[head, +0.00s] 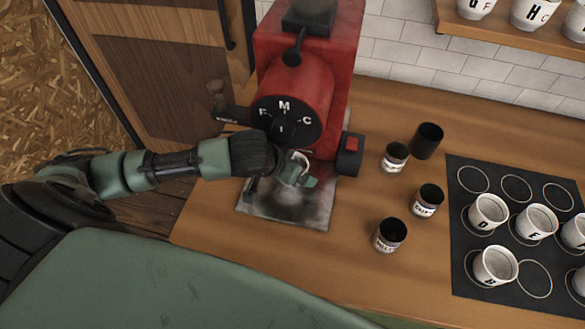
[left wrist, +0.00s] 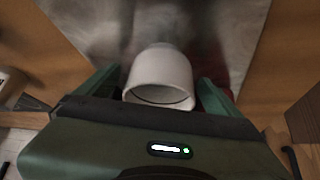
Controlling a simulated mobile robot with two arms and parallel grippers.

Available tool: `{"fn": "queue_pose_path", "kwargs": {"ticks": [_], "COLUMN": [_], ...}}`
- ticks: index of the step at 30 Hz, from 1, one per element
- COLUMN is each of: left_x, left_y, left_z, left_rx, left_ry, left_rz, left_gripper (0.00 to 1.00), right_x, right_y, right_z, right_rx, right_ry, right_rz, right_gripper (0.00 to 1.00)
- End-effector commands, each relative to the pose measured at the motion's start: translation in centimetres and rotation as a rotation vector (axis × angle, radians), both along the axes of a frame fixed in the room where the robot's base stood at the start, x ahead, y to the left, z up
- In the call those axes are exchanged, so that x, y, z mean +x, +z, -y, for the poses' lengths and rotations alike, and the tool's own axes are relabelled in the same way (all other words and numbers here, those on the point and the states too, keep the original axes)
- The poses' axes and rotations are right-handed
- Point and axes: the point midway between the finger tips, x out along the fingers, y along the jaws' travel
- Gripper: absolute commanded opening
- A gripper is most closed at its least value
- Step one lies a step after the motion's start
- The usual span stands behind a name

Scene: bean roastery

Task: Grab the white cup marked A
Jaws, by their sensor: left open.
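A white cup (left wrist: 160,76) stands on the metal plate under the red grinder. In the left wrist view it is between the two fingers of my left gripper (left wrist: 158,84), with a small gap on each side. In the head view the cup (head: 297,166) is mostly hidden by my left gripper (head: 296,178), which is open around it. No letter shows on its visible side, so I cannot tell whether it is marked A. My right gripper is not in view.
The red grinder (head: 300,88) rises right behind the cup, with a dark dial. Several dark tins, including one (head: 389,235), stand to the right. Farther right, a black mat (head: 470,277) holds several lettered white cups. A shelf (head: 510,38) with more cups hangs above.

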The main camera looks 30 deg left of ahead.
Motion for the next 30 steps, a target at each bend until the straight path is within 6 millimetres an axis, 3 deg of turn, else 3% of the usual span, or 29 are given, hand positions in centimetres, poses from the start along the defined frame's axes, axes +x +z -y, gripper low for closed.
{"fn": "queue_pose_path", "kwargs": {"ticks": [9, 15, 17, 18, 30], "left_x": [0.24, 0.21, 0.21, 0.25, 0.45], "left_y": [-0.60, -0.61, -0.61, -0.55, -0.40], "left_z": [0.02, 0.01, 0.01, 0.01, -0.16], "left_rx": [0.000, 0.000, 0.000, -0.001, -0.001], "left_ry": [0.000, 0.001, 0.001, 0.001, 0.001], "left_rz": [0.000, -0.001, -0.001, 0.001, 0.000], "left_gripper": [0.95, 0.40, 0.23, 0.20, 0.19], "right_x": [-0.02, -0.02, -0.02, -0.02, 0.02], "right_y": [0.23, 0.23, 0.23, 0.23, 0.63], "right_z": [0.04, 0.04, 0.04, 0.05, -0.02], "right_rx": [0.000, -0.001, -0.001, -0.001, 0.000], "right_ry": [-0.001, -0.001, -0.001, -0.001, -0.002], "right_rz": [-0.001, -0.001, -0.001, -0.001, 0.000], "right_gripper": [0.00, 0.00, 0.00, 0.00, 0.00]}}
